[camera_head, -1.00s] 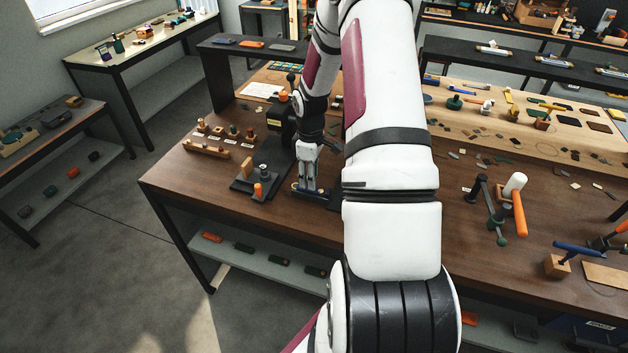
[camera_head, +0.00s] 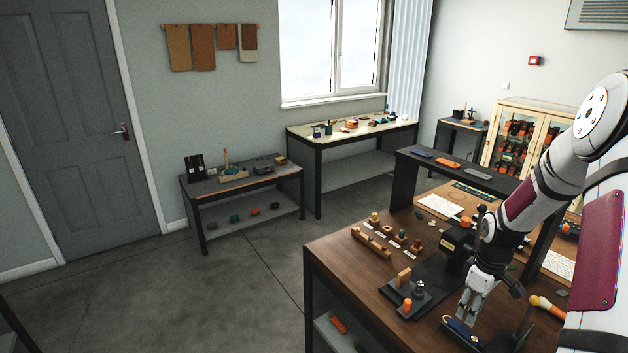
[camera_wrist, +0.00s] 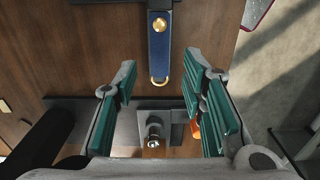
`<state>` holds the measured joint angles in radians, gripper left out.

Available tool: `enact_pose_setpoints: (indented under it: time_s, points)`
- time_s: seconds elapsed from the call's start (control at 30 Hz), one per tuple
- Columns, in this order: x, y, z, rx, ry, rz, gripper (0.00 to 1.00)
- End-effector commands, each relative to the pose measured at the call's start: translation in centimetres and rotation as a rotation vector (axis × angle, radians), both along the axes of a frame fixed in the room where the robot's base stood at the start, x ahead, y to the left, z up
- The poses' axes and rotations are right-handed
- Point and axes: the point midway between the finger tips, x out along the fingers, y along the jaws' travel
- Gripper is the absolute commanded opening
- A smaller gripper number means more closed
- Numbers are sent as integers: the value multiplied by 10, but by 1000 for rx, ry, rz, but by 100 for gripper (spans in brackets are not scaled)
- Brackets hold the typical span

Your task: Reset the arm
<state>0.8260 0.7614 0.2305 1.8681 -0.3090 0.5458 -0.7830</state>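My gripper (camera_head: 470,310) points down over the near part of the brown workbench (camera_head: 345,250). In the wrist view my gripper (camera_wrist: 160,85) has its green-padded fingers wide apart, with nothing between them. A blue strap (camera_wrist: 159,50) with a brass snap and ring lies ahead of the fingertips on a dark base, apart from them. In the head view the blue piece (camera_head: 462,332) shows just below the fingers. A dark press-like fixture with a metal post (camera_head: 419,290) stands left of my gripper; the post (camera_wrist: 152,130) also shows low in the wrist view.
An orange cylinder (camera_head: 407,306) stands near the fixture. A wooden holder (camera_head: 371,244) with small stamps lies behind it. A dark raised shelf (camera_head: 415,170) stands at the back.

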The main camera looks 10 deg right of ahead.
Motion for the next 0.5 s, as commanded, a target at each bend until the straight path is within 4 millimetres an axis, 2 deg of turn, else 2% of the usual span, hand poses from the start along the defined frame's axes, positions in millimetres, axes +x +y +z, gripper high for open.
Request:
enact_pose_setpoints:
  time_s: [0.07,0.17,0.3,0.5]
  points:
    - [5,4,9,-10,-5,-1,38]
    - [16,16,33,-35,-17,-11,38]
    - [32,45,83,-84,-48,-41,38]
    - [39,98,151,-134,-111,-102,38]
